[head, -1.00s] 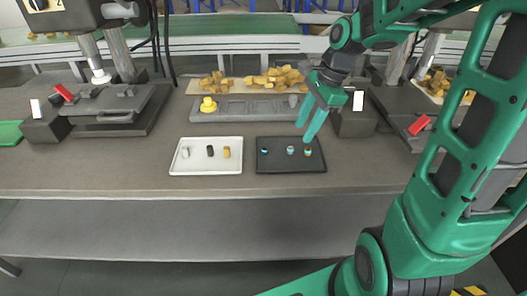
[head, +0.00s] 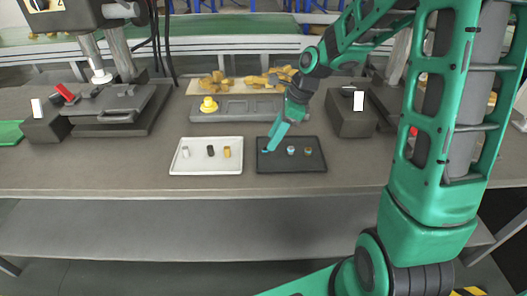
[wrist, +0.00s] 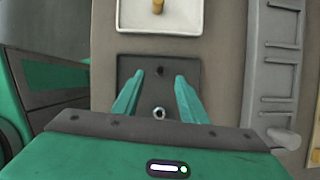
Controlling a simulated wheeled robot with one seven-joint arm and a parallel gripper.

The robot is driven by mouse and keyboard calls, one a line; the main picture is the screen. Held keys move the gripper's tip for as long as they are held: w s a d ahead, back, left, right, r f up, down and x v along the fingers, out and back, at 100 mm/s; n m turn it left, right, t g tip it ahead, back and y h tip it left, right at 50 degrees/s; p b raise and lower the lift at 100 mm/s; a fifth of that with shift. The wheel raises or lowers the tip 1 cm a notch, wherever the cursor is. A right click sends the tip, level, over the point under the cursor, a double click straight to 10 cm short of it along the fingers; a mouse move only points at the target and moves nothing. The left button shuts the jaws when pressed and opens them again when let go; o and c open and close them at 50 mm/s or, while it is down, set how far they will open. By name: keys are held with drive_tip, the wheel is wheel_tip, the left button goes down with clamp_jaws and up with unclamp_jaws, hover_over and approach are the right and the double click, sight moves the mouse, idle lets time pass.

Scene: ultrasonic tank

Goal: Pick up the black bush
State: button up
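The black bush (head: 210,150) stands in the white tray (head: 206,171), between a white bush (head: 186,152) and a yellow bush (head: 227,152). My gripper (head: 268,149) is to the right of it, over the left part of the dark tray (head: 320,168). In the wrist view my gripper (wrist: 159,75) has its two fingers apart, with nothing held. A small dark round piece (wrist: 159,70) shows between the fingertips, on the dark tray. The yellow bush also shows at the top of the wrist view (wrist: 158,6); the black bush is outside that view.
Two small ringed pieces (head: 291,151) (head: 307,151) stand in the dark tray. Behind the trays lies a long grey fixture (head: 250,114) with a yellow knob (head: 208,104). A dark block (head: 350,120) stands at right. The bench front is clear.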

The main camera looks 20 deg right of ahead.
sight(265, 148)
drive_tip(key=x, duration=0.4)
drive_tip(key=shift+w+a, duration=0.2)
clamp_jaws()
